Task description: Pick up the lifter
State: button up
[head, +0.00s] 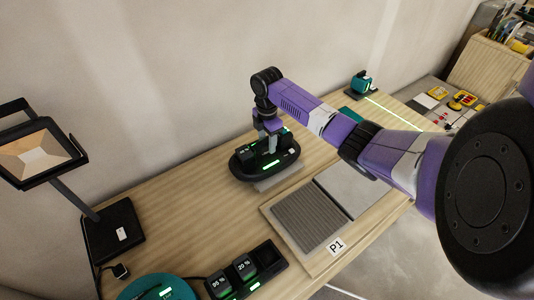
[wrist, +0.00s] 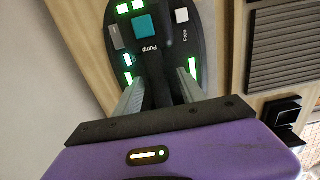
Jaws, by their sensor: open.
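The lifter is a black oval device with green lights, a teal button marked Pump and a white button marked Free. In the head view the lifter (head: 265,162) sits on the wooden bench, with a pale grey block edge (head: 282,181) showing under it. It also fills the top of the wrist view (wrist: 172,68). My gripper (head: 267,128) is directly above the lifter, pointing down. In the wrist view my gripper (wrist: 160,92) has its two grey fingers apart, one on each side of the lifter's dark middle bar. Whether they touch it cannot be told.
A board marked P1 (head: 336,246) with a ribbed grey area and a grey tile lies right of the lifter. A charger with two batteries (head: 244,272) and a teal round object (head: 158,288) are at the front. A lamp (head: 112,232) stands left. A teal laser device (head: 361,82) is behind.

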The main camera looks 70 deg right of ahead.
grip_shut()
jog(key=shift+w+r, duration=0.1)
jog(key=shift+r, duration=0.05)
jog(key=shift+d+r, duration=0.1)
jog(key=shift+r, duration=0.3)
notch_tip(320, 180, up, 27)
jog(key=p, duration=0.2)
jog(key=shift+f+p, duration=0.15)
jog(key=shift+p, duration=0.15)
dwell(1.3)
